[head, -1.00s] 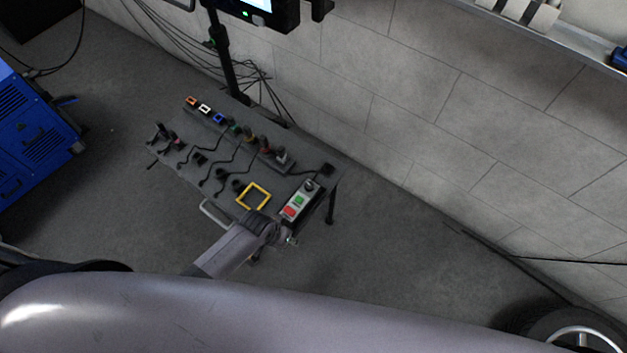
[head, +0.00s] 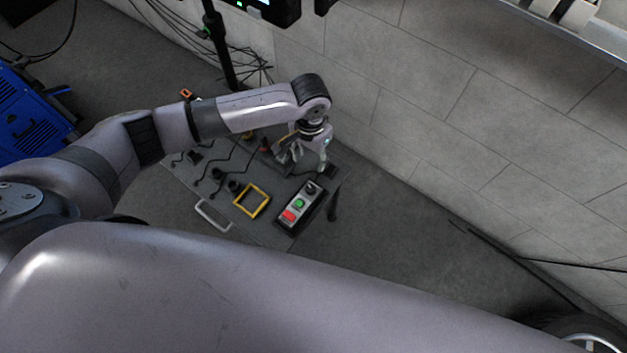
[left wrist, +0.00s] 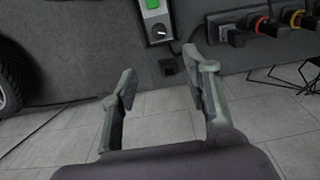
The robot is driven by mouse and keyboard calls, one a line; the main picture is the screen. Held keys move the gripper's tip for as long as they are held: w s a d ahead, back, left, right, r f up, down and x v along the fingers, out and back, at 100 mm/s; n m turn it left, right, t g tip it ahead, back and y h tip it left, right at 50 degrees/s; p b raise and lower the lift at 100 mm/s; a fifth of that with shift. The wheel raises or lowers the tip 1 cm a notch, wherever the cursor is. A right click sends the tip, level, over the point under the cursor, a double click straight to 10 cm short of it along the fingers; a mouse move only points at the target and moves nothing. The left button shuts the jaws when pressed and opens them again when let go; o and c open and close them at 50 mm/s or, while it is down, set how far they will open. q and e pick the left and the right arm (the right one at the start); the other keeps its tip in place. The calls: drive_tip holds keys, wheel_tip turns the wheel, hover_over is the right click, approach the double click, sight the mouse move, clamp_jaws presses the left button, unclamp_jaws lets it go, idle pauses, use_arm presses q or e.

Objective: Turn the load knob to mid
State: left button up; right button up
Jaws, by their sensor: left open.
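The load knob is the small black knob (head: 310,187) at the far end of a control box (head: 286,224) that also has a green button (head: 300,203) and a red button (head: 289,215). In the left wrist view the knob (left wrist: 160,31) shows a light mark, but its setting is too small to read. My left gripper (head: 304,159) is open and empty, beyond the knob on the wall side and apart from it. In the left wrist view its spread fingers (left wrist: 163,75) stand below the knob. My right gripper is not in view.
The box sits on a grey cart top (head: 265,235) with a yellow square frame (head: 251,201), cables and a row of coloured connectors (left wrist: 265,25). A pale handle (head: 213,216) is on the cart's near edge.

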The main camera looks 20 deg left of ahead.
sight(311, 186)
use_arm(q)
wheel_tip(311, 186, down, 17)
drive_tip(key=shift+r+b, duration=0.1)
drive_tip(key=shift+b, duration=0.95)
drive_tip(key=shift+c, duration=0.6)
clamp_jaws()
